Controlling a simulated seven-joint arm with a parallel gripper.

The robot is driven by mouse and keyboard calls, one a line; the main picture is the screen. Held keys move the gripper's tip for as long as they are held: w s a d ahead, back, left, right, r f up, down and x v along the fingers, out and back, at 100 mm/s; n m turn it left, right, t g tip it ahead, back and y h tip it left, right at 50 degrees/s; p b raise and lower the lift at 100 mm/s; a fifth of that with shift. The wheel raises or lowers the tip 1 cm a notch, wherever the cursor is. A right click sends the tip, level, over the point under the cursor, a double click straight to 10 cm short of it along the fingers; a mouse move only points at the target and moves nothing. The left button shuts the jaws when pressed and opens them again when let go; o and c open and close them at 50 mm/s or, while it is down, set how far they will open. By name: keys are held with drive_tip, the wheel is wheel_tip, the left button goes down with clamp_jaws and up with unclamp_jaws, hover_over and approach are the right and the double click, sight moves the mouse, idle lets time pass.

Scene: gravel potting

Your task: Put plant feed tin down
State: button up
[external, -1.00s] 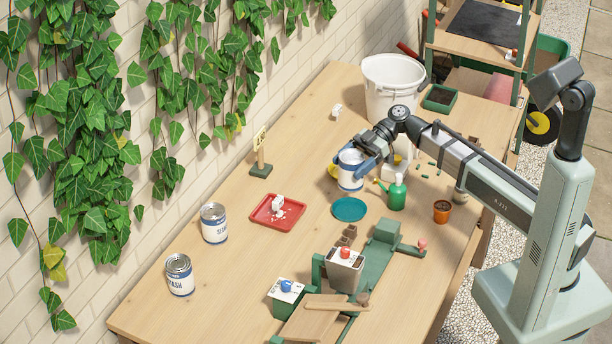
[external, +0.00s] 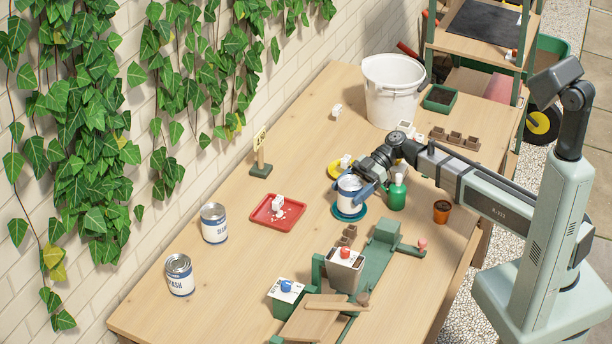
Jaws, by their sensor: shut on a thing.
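A white tin with a blue band (external: 349,200), which I take as the plant feed tin, is upright in my gripper (external: 351,188); its label is too small to read. The blue fingers are shut on its sides near the top. The tin is over the round teal saucer (external: 349,216), whose rim shows around its base. I cannot tell whether the tin's bottom touches the saucer.
A green spray bottle (external: 397,192) stands close on the right. A red tray (external: 263,218) with white bits lies to the left. Two labelled tins (external: 214,224) (external: 180,275) stand further left. A green bench with wooden pieces (external: 375,262) is in front. A white bucket (external: 388,92) stands behind.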

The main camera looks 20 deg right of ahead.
drive_tip(key=shift+f, duration=0.3)
drive_tip(key=shift+f, duration=0.1)
drive_tip(key=o, duration=1.2)
drive_tip(key=v, duration=0.5)
drive_tip(key=shift+r, duration=3.6)
